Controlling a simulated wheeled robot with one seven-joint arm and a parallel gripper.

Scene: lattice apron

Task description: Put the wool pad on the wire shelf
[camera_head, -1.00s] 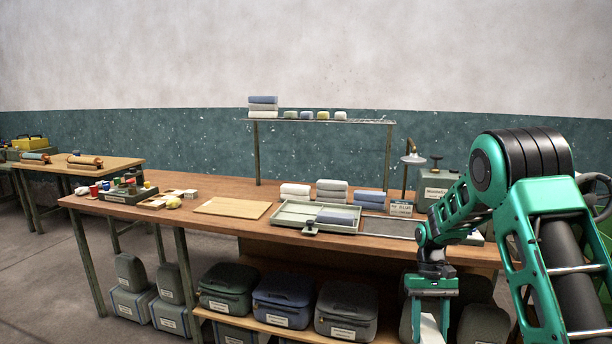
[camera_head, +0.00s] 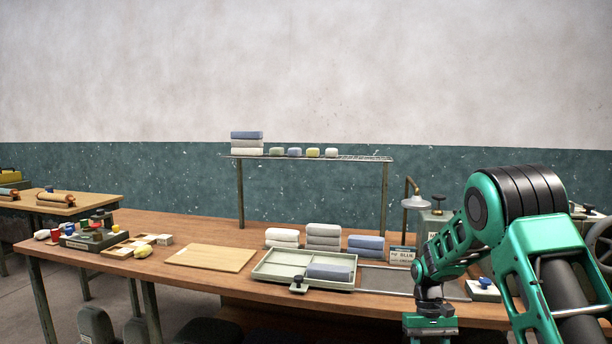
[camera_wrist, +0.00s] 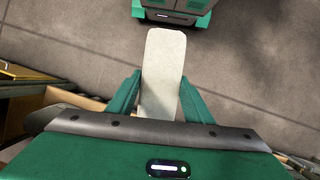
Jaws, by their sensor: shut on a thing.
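The wool pad (camera_wrist: 163,75) is a long cream-white block in the wrist view. It sits between the two green fingers of my gripper (camera_wrist: 160,98), which is shut on it, and it sticks out past the fingertips above the floor. In the head view my gripper (camera_head: 431,333) is at the lower right, in front of the bench; its fingers and the pad are cut off by the bottom edge. The wire shelf (camera_head: 368,158) stands on posts at the back of the bench. A folded stack and several small rounded pieces are on its left and middle; its right end looks bare.
The wooden bench (camera_head: 205,230) carries folded stacks (camera_head: 323,237), a pale tray (camera_head: 275,266) with a blue-grey pad, a light board (camera_head: 212,257) and a lamp (camera_head: 415,201). The lamp stands right of the shelf. Air above the shelf is clear.

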